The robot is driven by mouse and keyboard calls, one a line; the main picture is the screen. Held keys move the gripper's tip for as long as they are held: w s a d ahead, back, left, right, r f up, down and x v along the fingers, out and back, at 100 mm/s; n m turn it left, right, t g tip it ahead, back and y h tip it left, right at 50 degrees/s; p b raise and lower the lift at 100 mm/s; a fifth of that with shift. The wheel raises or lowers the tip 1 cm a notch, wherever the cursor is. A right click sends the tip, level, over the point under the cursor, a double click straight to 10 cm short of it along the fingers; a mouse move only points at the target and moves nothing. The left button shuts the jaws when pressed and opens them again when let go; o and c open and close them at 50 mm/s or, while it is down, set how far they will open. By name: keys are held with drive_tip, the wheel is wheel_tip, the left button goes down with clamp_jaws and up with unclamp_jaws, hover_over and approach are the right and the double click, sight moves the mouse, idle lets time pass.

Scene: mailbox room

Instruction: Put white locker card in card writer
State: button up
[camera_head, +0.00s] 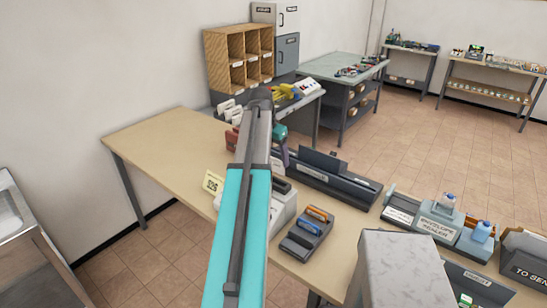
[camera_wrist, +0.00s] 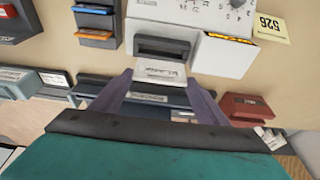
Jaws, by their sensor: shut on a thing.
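The white locker card (camera_wrist: 160,72) shows in the wrist view between the two purple fingers of my gripper (camera_wrist: 163,88), which is shut on it. The card writer (camera_wrist: 195,20) is a white box with a dark slot on the table. The card's far edge is at or just in front of this slot; I cannot tell whether it is inside. In the head view the card writer (camera_head: 284,212) is partly hidden behind my arm, and my gripper (camera_head: 283,155) is just beyond it. The card does not show clearly there.
A dark holder (camera_head: 307,235) with blue and orange cards stands beside the card writer. A yellow "526" note (camera_head: 213,183) is on its other side. A long dark device (camera_head: 325,178) and a red box (camera_wrist: 247,107) are close by. The table's left part (camera_head: 160,145) is clear.

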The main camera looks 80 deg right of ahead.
sight(275, 171)
drive_tip(key=shift+f+b, duration=0.85)
drive_tip(key=shift+f, duration=0.7)
drive_tip(key=shift+f, duration=0.25)
drive_tip(key=shift+f+b, duration=0.35)
drive_tip(key=shift+f, duration=0.55)
drive_tip(key=shift+f, duration=0.1)
drive_tip(key=shift+f, duration=0.55)
drive_tip(key=o, duration=1.1)
drive_tip(key=shift+r, duration=0.15)
